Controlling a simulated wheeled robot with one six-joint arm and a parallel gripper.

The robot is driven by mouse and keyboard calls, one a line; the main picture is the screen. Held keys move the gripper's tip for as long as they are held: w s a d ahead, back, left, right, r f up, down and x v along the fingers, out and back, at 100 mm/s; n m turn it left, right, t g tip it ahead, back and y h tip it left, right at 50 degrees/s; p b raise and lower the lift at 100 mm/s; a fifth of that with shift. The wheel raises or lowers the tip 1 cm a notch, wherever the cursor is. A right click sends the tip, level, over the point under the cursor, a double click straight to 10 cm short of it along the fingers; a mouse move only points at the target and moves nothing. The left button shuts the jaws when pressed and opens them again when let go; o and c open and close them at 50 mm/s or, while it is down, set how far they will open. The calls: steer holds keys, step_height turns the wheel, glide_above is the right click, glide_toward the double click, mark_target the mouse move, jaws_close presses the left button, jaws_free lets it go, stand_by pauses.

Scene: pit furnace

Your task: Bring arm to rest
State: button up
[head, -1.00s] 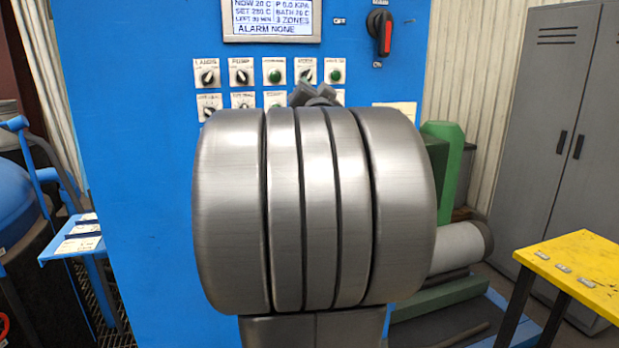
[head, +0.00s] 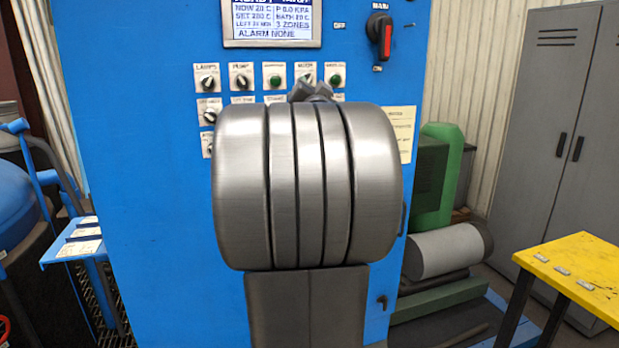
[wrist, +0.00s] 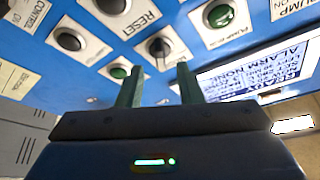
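My arm stands in the middle of the head view in front of the blue control panel (head: 150,200), its rounded grey joint covering part of the panel. In the wrist view my gripper (wrist: 160,82) has its two greenish fingers apart with nothing between them. The fingers point toward the panel's knobs and green buttons; whether they touch the panel cannot be told. In the head view the gripper is mostly hidden behind the arm.
The panel carries a lit display (head: 272,22) reading ALARM NONE and a red-handled switch (head: 385,38). A yellow table (head: 580,268) and grey locker (head: 545,140) stand right, a green machine (head: 440,175) behind. A blue shelf with cards (head: 78,243) is at left.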

mark_target(309, 80)
steer(key=x, duration=0.3)
steer(key=shift+r+p, duration=0.15)
steer(key=shift+p, duration=0.25)
steer(key=shift+w, duration=0.35)
steer(key=shift+s+n+y+p, duration=0.15)
steer(key=shift+n+y+p, duration=0.3)
steer(key=shift+n, duration=0.55)
steer(key=n+y+p, duration=0.1)
steer(key=n, duration=0.2)
steer(key=n+y+p, duration=0.1)
steer(key=n+y, duration=0.1)
steer(key=shift+d+n, duration=0.1)
steer(key=shift+n, duration=0.3)
steer(key=n+g+y, duration=0.1)
steer(key=n, duration=0.2)
steer(key=n+g+y+p, duration=0.1)
steer(key=n+y, duration=0.1)
steer(key=n, duration=0.1)
steer(key=n+y+p, duration=0.1)
steer(key=n, duration=0.2)
steer(key=shift+d+n+g+y, duration=0.1)
steer(key=shift+n+g+y, duration=0.25)
steer(key=shift+n+g, duration=0.05)
steer(key=shift+s+d+f+b, duration=0.2)
steer(key=shift+s+f+b, duration=0.05)
steer(key=shift+f+b, duration=0.1)
steer(key=shift+s+d+f, duration=0.1)
steer(key=shift+s+d, duration=0.2)
steer(key=shift+s, duration=0.3)
